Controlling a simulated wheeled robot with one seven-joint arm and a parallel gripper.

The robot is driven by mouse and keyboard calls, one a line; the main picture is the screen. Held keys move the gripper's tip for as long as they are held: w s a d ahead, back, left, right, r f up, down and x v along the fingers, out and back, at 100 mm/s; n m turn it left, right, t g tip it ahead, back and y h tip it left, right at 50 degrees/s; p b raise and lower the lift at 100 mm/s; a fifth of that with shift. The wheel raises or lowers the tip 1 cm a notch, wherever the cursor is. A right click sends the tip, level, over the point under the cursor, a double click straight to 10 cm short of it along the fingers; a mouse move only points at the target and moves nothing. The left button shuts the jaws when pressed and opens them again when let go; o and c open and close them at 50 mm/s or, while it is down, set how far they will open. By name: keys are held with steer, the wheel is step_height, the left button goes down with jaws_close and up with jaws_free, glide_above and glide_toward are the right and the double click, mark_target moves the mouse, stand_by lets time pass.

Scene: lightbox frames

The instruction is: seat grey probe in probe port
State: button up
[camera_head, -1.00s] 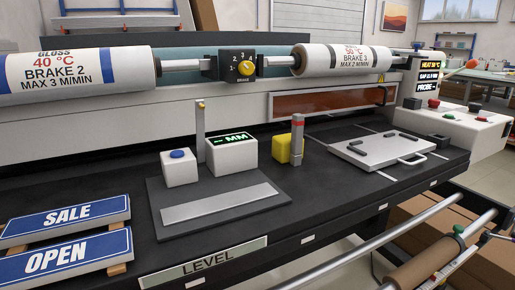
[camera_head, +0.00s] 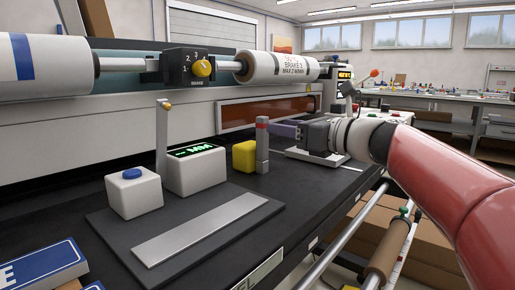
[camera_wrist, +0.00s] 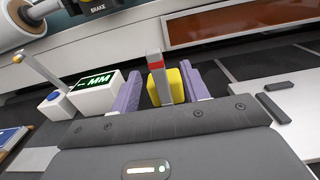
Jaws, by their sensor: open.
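The grey probe (camera_head: 262,147), a slim upright bar with a red band near its top, stands on the dark bench beside a yellow block (camera_head: 244,156). My gripper (camera_head: 282,130) reaches in from the right, level with the probe's upper part, its purple fingers close to it. In the wrist view, the probe (camera_wrist: 156,76) shows between the two spread fingers of my gripper (camera_wrist: 161,82), with the yellow block behind. The fingers look apart from the probe, and nothing is held. I cannot make out the probe port; my arm covers part of the right-hand bench end.
A white display box (camera_head: 196,168), a thin post (camera_head: 162,140) and a blue-button box (camera_head: 134,191) stand left of the probe. A grey plate with handles (camera_wrist: 271,103) lies to the right. A metal strip (camera_head: 203,229) lies in front. Rollers run behind.

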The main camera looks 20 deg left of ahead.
mark_target(262, 124)
steer(key=x, duration=0.6)
steer(key=shift+s+a, duration=0.25)
steer(key=shift+c, duration=0.2)
jaws_close()
